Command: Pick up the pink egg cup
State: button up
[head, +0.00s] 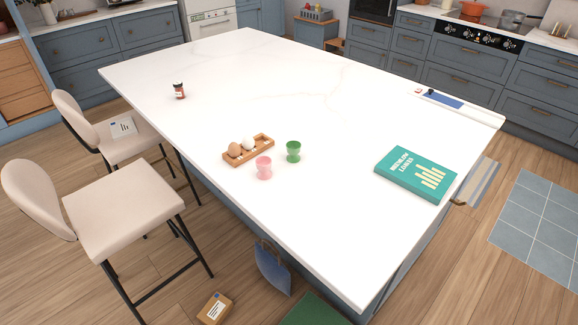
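The pink egg cup (264,168) stands upright on the white island top (300,225), close to its left long edge. It looks empty. A green egg cup (293,151) stands just to its right and slightly farther back, apart from it. A wooden egg tray (233,158) lies just behind and left of the pink cup, with a brown egg (235,149) and a white egg (249,144) in it. I cannot tell whether the pink cup touches the tray. My gripper is not in view.
A teal book (415,175) lies near the island's right edge. A small spice jar (179,91) stands farther back left. Two cream chairs (125,208) line the left side. A parcel (215,308) and a blue bag (272,268) are below the near edge. Much of the top is clear.

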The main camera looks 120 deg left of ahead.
aim_at(263, 164)
jog(key=z, duration=0.5)
jog(key=k, duration=0.15)
jog(key=u, duration=2.35)
jog(key=k, duration=0.15)
jog(key=u, duration=2.1)
jog(key=k, duration=0.35)
jog(key=u, duration=1.8)
